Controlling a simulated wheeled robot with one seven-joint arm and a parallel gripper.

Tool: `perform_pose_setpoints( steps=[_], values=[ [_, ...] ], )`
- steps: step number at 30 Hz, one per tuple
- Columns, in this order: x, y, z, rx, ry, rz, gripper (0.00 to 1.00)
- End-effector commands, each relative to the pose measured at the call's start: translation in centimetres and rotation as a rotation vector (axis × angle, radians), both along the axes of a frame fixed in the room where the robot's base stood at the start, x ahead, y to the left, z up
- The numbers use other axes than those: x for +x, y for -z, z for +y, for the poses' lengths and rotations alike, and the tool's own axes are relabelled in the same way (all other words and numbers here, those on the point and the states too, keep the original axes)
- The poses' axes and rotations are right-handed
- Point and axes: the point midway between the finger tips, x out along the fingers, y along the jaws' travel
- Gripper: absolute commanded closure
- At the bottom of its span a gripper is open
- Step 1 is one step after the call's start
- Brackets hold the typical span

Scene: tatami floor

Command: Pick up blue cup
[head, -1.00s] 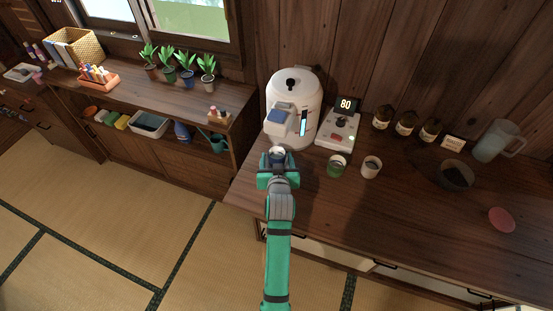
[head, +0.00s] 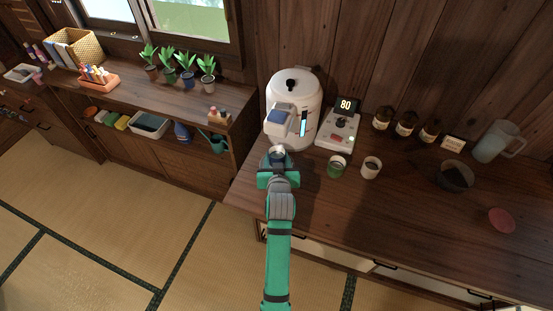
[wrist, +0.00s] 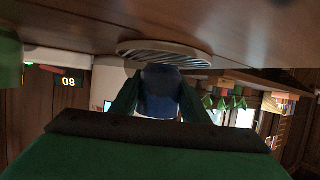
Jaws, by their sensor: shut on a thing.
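The blue cup (wrist: 160,92) shows between my two fingers in the wrist view, which is upside down. In the head view only its pale rim and opening (head: 278,153) show, just in front of the white water dispenser (head: 292,95). My gripper (head: 278,168) is shut on the cup, with a green finger on each side. The cup is at the dispenser's slatted drip tray (wrist: 165,53); I cannot tell whether it touches the tray. My gripper hides most of the cup's body in the head view.
Right of the cup stand a green cup (head: 337,166) and a white cup (head: 371,167). A scale-like device (head: 338,132) reading 80 is behind them. Brown jars (head: 405,122), a dark bowl (head: 456,175) and a clear pitcher (head: 497,142) stand farther right. The counter's front right is mostly clear.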

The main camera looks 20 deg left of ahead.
Motion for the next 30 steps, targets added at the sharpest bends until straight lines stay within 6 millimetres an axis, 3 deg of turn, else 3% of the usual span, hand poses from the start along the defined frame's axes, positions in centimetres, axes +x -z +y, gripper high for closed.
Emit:
perform_pose_setpoints(
  steps=[9, 30],
  values=[
    [0.0, -2.6, 0.0, 0.001, 0.0, -0.004, 0.88],
    [-5.2, -8.7, -2.0, 0.002, 0.001, -0.003, 0.88]
  ],
)
